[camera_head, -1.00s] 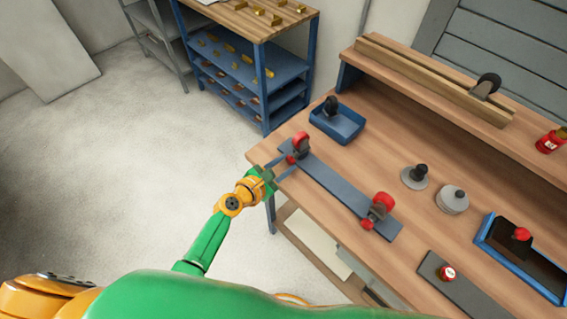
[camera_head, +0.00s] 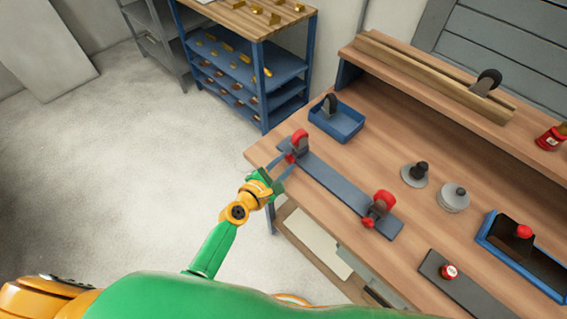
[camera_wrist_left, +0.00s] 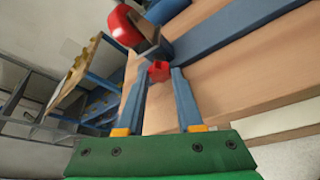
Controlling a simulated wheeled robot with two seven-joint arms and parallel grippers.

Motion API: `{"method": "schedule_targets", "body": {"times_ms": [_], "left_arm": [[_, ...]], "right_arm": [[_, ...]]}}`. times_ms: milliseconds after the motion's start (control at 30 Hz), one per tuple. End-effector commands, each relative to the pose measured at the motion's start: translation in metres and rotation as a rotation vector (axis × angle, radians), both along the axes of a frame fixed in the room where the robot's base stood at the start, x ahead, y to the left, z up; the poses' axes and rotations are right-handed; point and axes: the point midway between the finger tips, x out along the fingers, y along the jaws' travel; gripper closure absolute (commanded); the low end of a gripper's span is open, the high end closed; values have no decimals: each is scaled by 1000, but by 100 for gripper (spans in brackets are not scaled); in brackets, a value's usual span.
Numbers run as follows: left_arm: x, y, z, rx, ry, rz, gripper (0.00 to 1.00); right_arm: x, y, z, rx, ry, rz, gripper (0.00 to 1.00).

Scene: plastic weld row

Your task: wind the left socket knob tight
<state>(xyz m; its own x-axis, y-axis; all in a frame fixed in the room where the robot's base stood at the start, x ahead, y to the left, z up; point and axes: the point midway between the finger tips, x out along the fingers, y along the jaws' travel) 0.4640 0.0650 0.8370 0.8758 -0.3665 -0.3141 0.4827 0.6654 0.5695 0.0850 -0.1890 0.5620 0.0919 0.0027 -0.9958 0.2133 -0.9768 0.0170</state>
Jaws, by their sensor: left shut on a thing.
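The left socket (camera_head: 299,145) stands at the far left end of a grey-blue bar (camera_head: 333,183) on the bench, with a red upper part and a dark body. Its small red knob (camera_wrist_left: 158,71) shows in the left wrist view between my fingertips. My left gripper (camera_head: 283,163) is shut on this knob, with one blue finger on each side of it. A similar socket (camera_head: 379,207) with red parts stands at the other end of the bar. My right gripper is not in view.
A blue tray (camera_head: 352,134) with a dark wheel-like piece stands behind the left socket. Round grey pieces (camera_head: 453,199) stand right of the bar. Another blue tray (camera_head: 487,240) is at the right. A raised shelf (camera_head: 430,85) runs along the back.

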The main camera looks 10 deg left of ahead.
Motion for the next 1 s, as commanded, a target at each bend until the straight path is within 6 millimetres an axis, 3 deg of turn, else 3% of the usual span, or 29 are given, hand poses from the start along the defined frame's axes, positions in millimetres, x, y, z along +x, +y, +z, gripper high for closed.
{"method": "schedule_targets", "body": {"times_ms": [33, 67, 167, 433, 733, 1000], "left_arm": [[0, 0, -1, 0, 2, -1, 100], [0, 0, -1, 0, 2, -1, 62], [0, 0, -1, 0, 2, -1, 35], [-4, 2, 2, 0, 2, 0, 34], [-56, 23, 19, 0, 3, 0, 34], [-63, 26, 22, -1, 1, 0, 34]], "right_arm": [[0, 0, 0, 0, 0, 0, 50], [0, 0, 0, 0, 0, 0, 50], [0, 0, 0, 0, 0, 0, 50], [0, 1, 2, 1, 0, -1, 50], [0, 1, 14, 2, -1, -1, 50], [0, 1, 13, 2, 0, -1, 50]]}}
